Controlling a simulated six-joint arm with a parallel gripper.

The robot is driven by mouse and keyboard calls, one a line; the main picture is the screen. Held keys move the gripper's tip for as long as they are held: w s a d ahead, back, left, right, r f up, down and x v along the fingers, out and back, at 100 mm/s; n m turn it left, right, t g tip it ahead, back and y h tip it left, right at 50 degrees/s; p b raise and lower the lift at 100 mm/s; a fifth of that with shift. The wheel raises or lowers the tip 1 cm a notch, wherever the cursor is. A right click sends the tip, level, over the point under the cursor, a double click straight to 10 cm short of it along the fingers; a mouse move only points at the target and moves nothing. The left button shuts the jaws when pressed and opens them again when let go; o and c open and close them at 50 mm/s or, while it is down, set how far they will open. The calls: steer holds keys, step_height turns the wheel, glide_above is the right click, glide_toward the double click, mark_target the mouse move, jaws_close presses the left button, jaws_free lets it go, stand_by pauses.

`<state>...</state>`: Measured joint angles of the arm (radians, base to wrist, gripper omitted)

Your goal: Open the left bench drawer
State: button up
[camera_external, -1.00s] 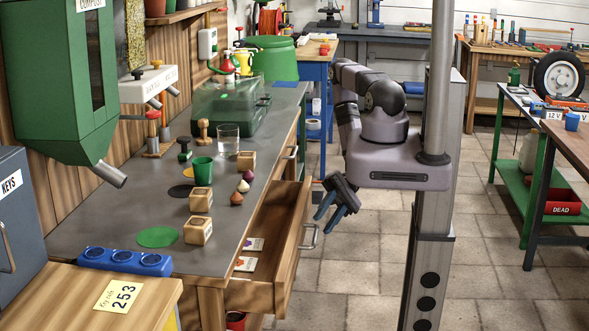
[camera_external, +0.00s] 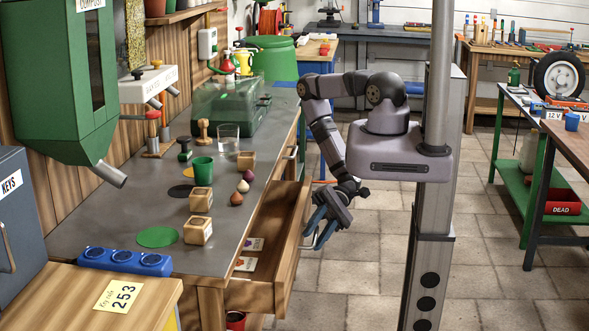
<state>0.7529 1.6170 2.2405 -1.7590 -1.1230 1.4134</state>
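The near bench drawer (camera_external: 262,293) stands pulled out from the workbench (camera_external: 75,236), with its wooden front facing right. Seed-packet-like cards (camera_external: 246,264) lie inside it. Its metal handle (camera_external: 306,244) is on the outer side of the front, partly hidden by my gripper. My gripper (camera_external: 317,234) is right at this handle, its blue fingers pointing down and left. The fingers look apart, and I see nothing held between them. Whether they touch the handle I cannot tell. A second drawer handle (camera_external: 291,152) shows farther along the bench, and that drawer looks shut.
On the bench stand a green cup (camera_external: 202,170), wooden blocks (camera_external: 198,231), small bulb-like items (camera_external: 237,198), a glass (camera_external: 228,139) and a clear green case (camera_external: 230,108). A blue three-hole holder (camera_external: 125,261) is at the near end. The tiled floor (camera_external: 365,275) right of the drawer is clear.

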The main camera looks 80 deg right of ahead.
steer(key=shift+a, duration=0.1)
jaws_close()
steer(key=shift+s+f+b, duration=0.1)
steer(key=shift+s+b, duration=0.75)
steer(key=shift+s, duration=1.3)
jaws_free()
